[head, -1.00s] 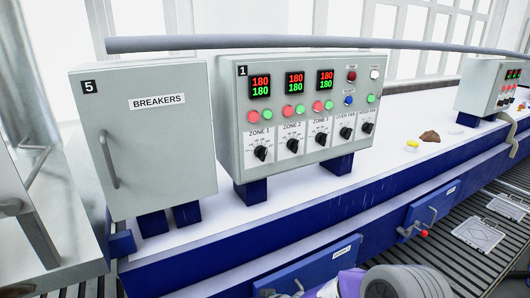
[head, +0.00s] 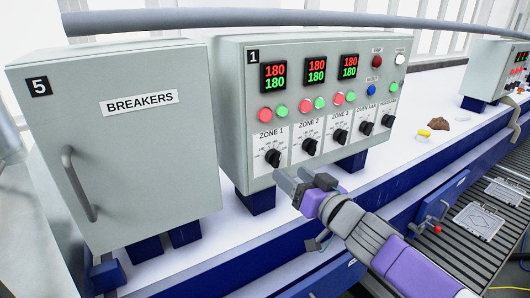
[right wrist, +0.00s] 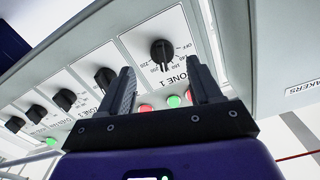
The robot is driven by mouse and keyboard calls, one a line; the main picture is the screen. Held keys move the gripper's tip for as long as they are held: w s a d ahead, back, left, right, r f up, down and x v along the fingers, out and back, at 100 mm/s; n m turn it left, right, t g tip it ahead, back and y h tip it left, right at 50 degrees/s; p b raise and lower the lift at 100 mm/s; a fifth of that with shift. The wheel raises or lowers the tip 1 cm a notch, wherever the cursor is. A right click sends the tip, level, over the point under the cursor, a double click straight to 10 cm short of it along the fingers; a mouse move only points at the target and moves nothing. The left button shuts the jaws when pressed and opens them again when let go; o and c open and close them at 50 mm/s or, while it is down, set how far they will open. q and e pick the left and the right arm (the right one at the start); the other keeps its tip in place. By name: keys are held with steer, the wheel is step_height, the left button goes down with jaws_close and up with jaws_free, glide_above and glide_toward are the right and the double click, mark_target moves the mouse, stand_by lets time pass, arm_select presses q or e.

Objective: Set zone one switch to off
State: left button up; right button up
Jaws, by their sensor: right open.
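The zone 1 switch (head: 273,157) is a black rotary knob on a white plate at the lower left of the grey control box (head: 232,110). In the right wrist view, the same zone 1 knob (right wrist: 163,54) shows above and between the fingertips, with OFF and numbers printed around it. My right gripper (head: 302,177) is open and empty, just below and to the right of the knob, apart from it. In the right wrist view its two fingers (right wrist: 163,80) point up toward the panel. My left gripper is not in view.
More knobs, such as the zone 2 knob (head: 309,146), sit close to the right of it. The grey breaker cabinet (head: 140,150) with a handle stands left of the box.

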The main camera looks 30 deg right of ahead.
mark_target(278, 163)
steer(key=w+b, duration=0.2)
steer(key=w, duration=0.3)
steer(key=shift+w+a, duration=0.1)
steer(key=shift+a, duration=0.1)
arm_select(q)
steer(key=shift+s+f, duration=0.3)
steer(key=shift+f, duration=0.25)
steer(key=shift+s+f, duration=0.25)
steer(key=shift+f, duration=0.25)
arm_select(e)
steer(key=shift+w+r, duration=0.25)
steer(key=shift+w, duration=0.1)
steer(key=shift+w, duration=0.1)
steer(key=c, duration=1)
steer(key=shift+a, duration=0.1)
steer(key=shift+c, duration=0.2)
